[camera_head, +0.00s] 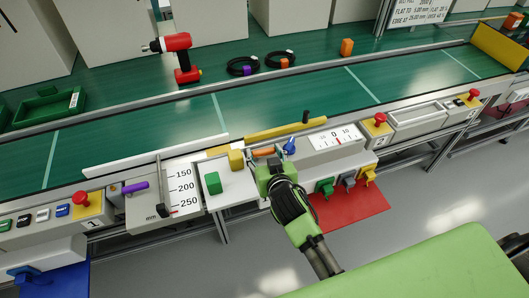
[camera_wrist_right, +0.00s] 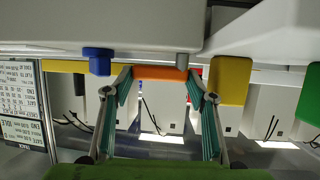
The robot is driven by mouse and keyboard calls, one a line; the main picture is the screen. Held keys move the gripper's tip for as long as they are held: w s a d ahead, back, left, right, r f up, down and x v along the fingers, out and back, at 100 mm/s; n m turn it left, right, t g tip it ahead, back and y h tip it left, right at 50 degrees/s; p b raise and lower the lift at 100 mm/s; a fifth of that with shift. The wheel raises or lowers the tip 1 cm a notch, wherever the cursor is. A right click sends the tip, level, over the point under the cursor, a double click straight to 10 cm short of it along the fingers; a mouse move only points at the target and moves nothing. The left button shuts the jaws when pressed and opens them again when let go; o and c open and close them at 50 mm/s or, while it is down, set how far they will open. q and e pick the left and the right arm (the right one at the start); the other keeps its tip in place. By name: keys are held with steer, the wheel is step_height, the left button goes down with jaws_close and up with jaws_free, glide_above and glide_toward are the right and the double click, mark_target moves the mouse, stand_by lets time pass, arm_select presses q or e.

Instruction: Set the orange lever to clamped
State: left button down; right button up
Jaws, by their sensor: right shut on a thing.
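The orange lever (camera_head: 264,152) sticks out at the front of the white station in the middle of the row. In the right wrist view the orange lever (camera_wrist_right: 160,73) is a flat bar lying crosswise between the fingertips. My right gripper (camera_head: 268,162) reaches it from the front and is shut on it. In the wrist view my right gripper's fingers (camera_wrist_right: 158,82) meet the bar's two ends. The lever's markings are hidden or too small to read. My left gripper is not in view.
A blue knob (camera_head: 289,146) is close right of the lever, and a yellow block (camera_head: 236,160) and a green block (camera_head: 213,183) are to its left. A dial scale (camera_head: 334,137) is right.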

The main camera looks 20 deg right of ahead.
steer(key=shift+w+r+n+y+p, duration=0.1)
steer(key=shift+r+n+y+p, duration=0.15)
steer(key=shift+n+y+p, duration=0.4)
steer(key=shift+w+d+f+y+p, duration=0.15)
steer(key=shift+y+p, duration=0.1)
steer(key=shift+p, duration=0.15)
steer(key=o, duration=0.8)
steer(key=shift+o, duration=0.2)
